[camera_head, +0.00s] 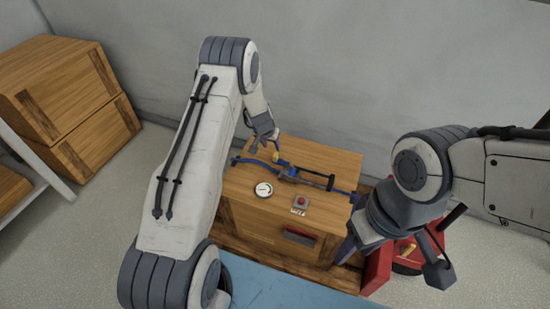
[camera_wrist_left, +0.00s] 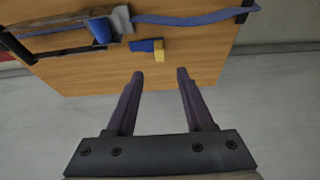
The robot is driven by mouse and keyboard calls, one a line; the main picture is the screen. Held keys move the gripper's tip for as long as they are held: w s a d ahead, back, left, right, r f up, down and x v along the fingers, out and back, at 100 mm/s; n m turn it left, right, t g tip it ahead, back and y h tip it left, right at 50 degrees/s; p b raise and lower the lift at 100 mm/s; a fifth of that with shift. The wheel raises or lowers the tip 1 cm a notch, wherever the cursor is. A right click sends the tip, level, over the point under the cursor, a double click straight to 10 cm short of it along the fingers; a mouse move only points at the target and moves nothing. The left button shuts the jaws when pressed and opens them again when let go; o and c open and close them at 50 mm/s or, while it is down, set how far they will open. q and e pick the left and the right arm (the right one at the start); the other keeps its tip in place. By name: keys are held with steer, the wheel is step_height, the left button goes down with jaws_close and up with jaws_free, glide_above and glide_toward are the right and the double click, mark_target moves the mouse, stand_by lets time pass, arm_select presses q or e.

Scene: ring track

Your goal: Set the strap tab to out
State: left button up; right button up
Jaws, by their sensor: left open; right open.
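A blue strap (camera_head: 255,163) runs across the top of a wooden crate (camera_head: 330,153). The strap tab (camera_wrist_left: 148,45), blue with a yellow end, shows in the left wrist view just beyond my fingertips. The buckle (camera_wrist_left: 113,24), grey and blue, is left of it. My left gripper (camera_wrist_left: 160,74) is open and empty, its fingertips apart from the tab. In the head view my left gripper (camera_head: 268,147) is above the crate's far left part, partly hiding the tab. My right gripper (camera_head: 392,258) is open at the crate's right side, away from the strap.
A round gauge (camera_head: 264,190) and a red button (camera_head: 302,200) are on the crate top nearer me. A red container (camera_head: 378,268) stands on the floor at right. Stacked wooden boxes (camera_head: 68,100) are at left. A grey wall is behind the crate.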

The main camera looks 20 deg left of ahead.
mark_target(275, 155)
arm_select(q)
steer(key=x, duration=1)
steer(key=shift+f, duration=0.1)
jaws_close()
stand_by(1.2)
